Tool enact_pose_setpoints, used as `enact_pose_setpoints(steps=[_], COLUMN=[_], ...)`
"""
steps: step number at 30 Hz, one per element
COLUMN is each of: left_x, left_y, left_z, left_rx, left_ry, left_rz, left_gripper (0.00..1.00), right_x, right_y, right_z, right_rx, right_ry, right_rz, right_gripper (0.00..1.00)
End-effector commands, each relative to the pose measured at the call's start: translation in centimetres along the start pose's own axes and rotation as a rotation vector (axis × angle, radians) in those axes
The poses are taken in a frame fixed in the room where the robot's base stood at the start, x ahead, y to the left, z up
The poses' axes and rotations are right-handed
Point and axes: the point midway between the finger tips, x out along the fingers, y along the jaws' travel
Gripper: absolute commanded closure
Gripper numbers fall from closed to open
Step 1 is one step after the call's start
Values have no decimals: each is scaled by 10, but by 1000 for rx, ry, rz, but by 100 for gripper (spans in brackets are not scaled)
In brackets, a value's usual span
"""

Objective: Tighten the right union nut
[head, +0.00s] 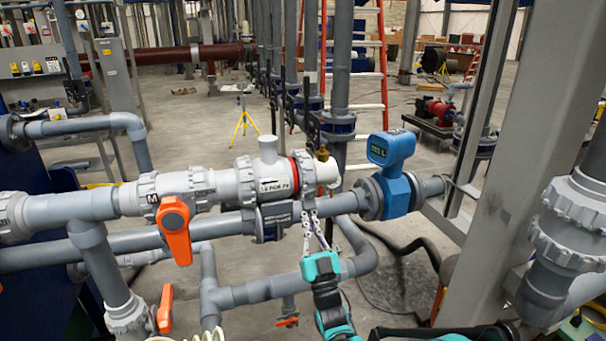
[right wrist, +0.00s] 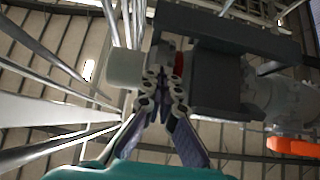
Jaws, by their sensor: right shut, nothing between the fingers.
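A pale ribbed union nut (head: 304,172) sits at the right end of the white fitting (head: 272,186), beside a red ring (head: 294,172). Other ribbed nuts show at the fitting's left end (head: 245,181) and beside the orange-handled valve (head: 148,192). My right gripper (head: 310,205) points up from below, just under the fitting's right end. In the right wrist view its fingers (right wrist: 162,80) are together and hold nothing, close to a dark block and a bit of red (right wrist: 179,65). I cannot tell whether they touch the nut. My left gripper is not in view.
A blue flow meter (head: 393,172) stands right of the nut. The orange valve handle (head: 175,230) hangs at the left and shows in the right wrist view (right wrist: 292,147). A lower grey pipe (head: 260,293) runs close to my right gripper. A grey column (head: 520,150) stands at the right.

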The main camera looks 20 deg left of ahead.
Motion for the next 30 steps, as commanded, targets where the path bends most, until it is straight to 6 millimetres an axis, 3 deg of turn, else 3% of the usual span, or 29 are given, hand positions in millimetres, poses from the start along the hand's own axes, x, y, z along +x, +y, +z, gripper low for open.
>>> enact_pose_setpoints(steps=[10, 30], left_x=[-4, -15], left_y=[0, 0], left_z=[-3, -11], left_rx=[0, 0], left_ry=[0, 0], left_rz=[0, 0], left_gripper=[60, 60], right_x=[5, 3], right_y=[0, -5], right_z=[-9, -46], right_rx=[0, 1], right_ry=[0, 4], right_rz=[0, 0], right_gripper=[100, 100])
